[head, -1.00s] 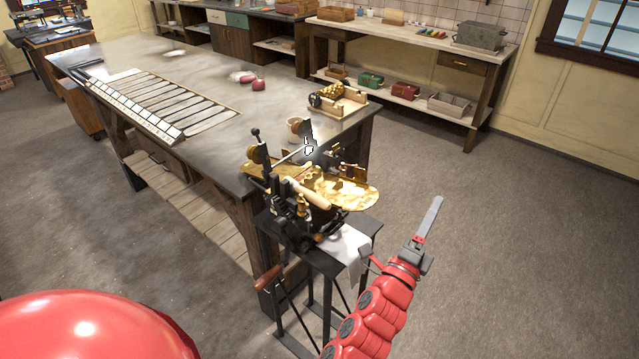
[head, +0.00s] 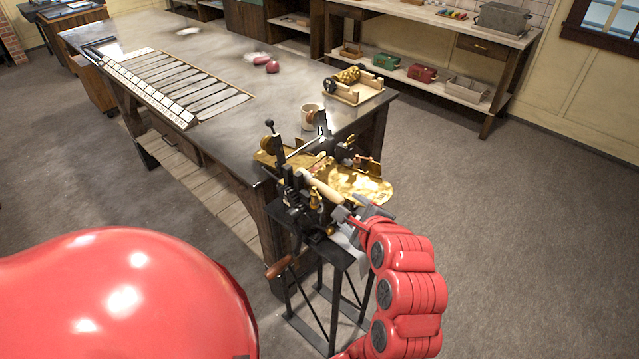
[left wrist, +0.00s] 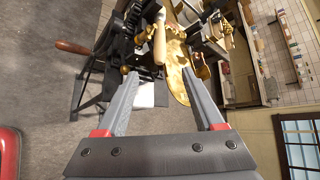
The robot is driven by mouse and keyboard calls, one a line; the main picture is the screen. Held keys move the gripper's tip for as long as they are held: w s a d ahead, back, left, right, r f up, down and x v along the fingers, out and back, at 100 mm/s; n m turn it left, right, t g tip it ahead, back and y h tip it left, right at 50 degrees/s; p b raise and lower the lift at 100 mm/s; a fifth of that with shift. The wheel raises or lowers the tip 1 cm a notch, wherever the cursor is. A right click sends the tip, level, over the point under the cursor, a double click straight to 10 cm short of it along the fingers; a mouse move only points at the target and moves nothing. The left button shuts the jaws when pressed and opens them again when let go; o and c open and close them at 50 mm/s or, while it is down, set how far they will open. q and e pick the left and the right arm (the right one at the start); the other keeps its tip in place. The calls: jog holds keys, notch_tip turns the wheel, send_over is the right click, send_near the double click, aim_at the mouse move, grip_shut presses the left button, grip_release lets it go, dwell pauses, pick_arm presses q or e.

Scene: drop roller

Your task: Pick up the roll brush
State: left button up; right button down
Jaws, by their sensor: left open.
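A pale wooden rod (head: 322,188), which looks like the roll brush, lies slanted on the near side of the black and gold roller machine (head: 345,181). I cannot make out any bristles. In the left wrist view the rod (left wrist: 160,42) is upright, beyond and between my finger tips. My left gripper (head: 358,209) is close to the lower end of the rod in the head view. In the left wrist view my left gripper (left wrist: 163,83) is open, with nothing between its fingers. My right gripper is not seen.
The machine stands on a black metal stand (head: 322,262) with a white cloth. A crank with a wooden handle (head: 279,268) sticks out low at its left. A long dark table (head: 215,88) bears a mug (head: 308,117) and a gold roller in a wooden cradle (head: 358,92). The floor at right is clear.

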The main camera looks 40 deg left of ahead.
aim_at(332, 196)
pick_arm(q)
jog(key=p+x, duration=0.1)
jog(key=x, duration=0.8)
jog(key=shift+a+r, duration=0.1)
jog(key=shift+w+a+f+p, duration=0.3)
jog(key=shift+a+p, duration=0.1)
jog(key=shift+a, duration=0.15)
jog(key=p+x, duration=0.1)
jog(key=x, duration=0.2)
jog(key=shift+s+a, duration=0.1)
jog(key=shift+a, duration=0.05)
jog(key=shift+w+a+f, duration=0.2)
jog(key=shift+w+f, duration=0.1)
grip_shut()
